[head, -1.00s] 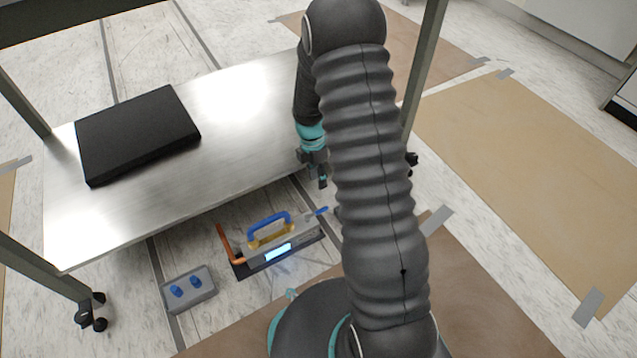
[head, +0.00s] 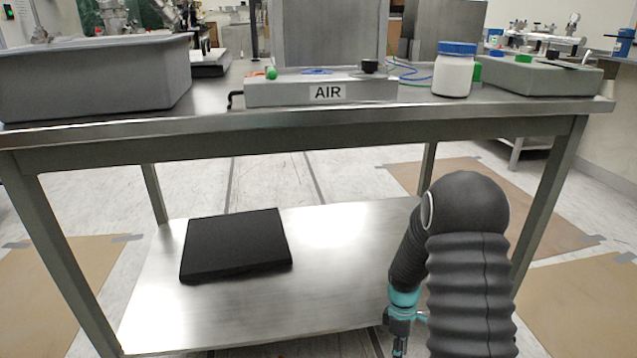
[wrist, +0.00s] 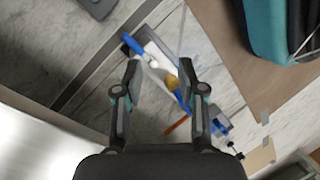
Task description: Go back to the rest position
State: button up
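My gripper (wrist: 160,68) is open in the wrist view, with its two fingers spread apart and nothing between the fingertips. It points down toward the floor. A device with a blue handle and an orange tube (wrist: 176,126) lies on the floor beyond the fingers, partly hidden by them. In the head view my gripper (head: 401,338) hangs low beside the right part of the table's lower shelf (head: 330,285), and the bottom edge of the picture cuts it off.
The table top (head: 215,100) carries a grey bin (head: 95,80), a box marked AIR (head: 325,92), a white jar with a blue lid (head: 453,75) and a grey unit (head: 540,75). A black flat box (head: 236,245) lies on the lower shelf. A table leg (head: 545,200) stands right of my arm.

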jog(key=s+a+r+m+t+p, duration=0.1)
jog(key=s+r+m+t+p, duration=0.2)
jog(key=s+r, duration=0.4)
jog(key=s+a+r+m+t+p, duration=0.2)
jog(key=s+r+m, duration=0.3)
jog(key=r, duration=1.7)
jog(key=s+a+r+m+t+p, duration=0.2)
jog(key=s+r+m+t+p, duration=0.2)
jog(key=s+r, duration=0.4)
notch_tip(320, 180, up, 7)
jog(key=shift+s+a+f+m, duration=0.1)
jog(key=shift+s+a+m, duration=0.15)
jog(key=shift+s+m, duration=0.1)
